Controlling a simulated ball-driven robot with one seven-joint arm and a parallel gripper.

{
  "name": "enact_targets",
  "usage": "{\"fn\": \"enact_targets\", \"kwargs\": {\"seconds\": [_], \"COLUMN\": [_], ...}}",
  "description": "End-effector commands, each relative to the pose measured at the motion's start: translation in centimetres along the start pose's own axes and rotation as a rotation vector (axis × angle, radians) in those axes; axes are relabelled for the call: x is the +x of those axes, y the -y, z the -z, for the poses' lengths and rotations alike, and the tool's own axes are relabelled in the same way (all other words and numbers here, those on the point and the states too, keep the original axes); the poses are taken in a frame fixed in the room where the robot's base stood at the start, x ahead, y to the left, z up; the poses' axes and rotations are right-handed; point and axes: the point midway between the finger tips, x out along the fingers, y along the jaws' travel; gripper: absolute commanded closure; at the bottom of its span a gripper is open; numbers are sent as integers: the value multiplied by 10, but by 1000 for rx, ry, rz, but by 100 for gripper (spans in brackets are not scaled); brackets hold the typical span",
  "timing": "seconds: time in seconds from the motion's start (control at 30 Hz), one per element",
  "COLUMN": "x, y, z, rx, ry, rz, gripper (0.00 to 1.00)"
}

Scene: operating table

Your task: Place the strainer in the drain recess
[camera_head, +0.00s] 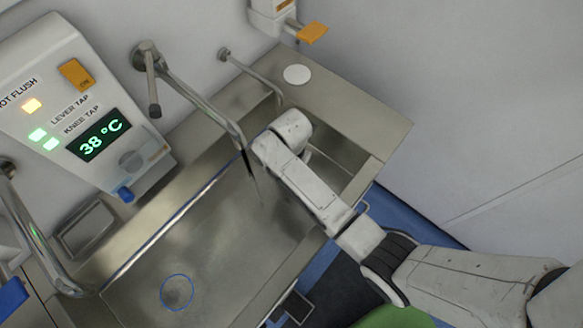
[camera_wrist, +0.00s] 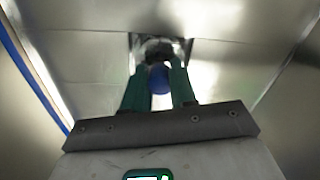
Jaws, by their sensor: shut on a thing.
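In the wrist view my gripper (camera_wrist: 159,72) has its two green fingers shut on a blue knob, which I take for the grip of the strainer (camera_wrist: 160,80). Dark shapes beyond the fingertips are too unclear to tell apart. In the head view my wrist hides most of the gripper and what it holds; they are over the right end of the long steel sink. The drain recess (camera_head: 177,291) is a round spot with a blue rim in the sink floor at the lower left, well apart from my gripper.
The steel sink (camera_head: 225,235) has a raised back wall. Two curved taps, one long (camera_head: 190,92) and one thin (camera_head: 250,75), reach out near my wrist. A control panel (camera_head: 85,105) reads 38 °C. A white disc (camera_head: 297,74) lies on the right counter. The sink floor around the drain is clear.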

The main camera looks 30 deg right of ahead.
Motion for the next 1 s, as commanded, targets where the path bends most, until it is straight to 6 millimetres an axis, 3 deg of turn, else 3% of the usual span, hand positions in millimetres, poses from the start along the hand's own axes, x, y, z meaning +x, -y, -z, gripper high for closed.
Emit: {"fn": "enact_targets", "kwargs": {"seconds": [0.17,0.2,0.43,0.77,1.0], "x": [5,4,4,-3,-40], "y": [0,0,0,0,-1], "z": [0,0,0,0,0], "rx": [0,0,0,0,-1], "ry": [0,0,0,0,2], "rz": [1,1,0,-1,-4], "gripper": [100,70,48,48,48]}}
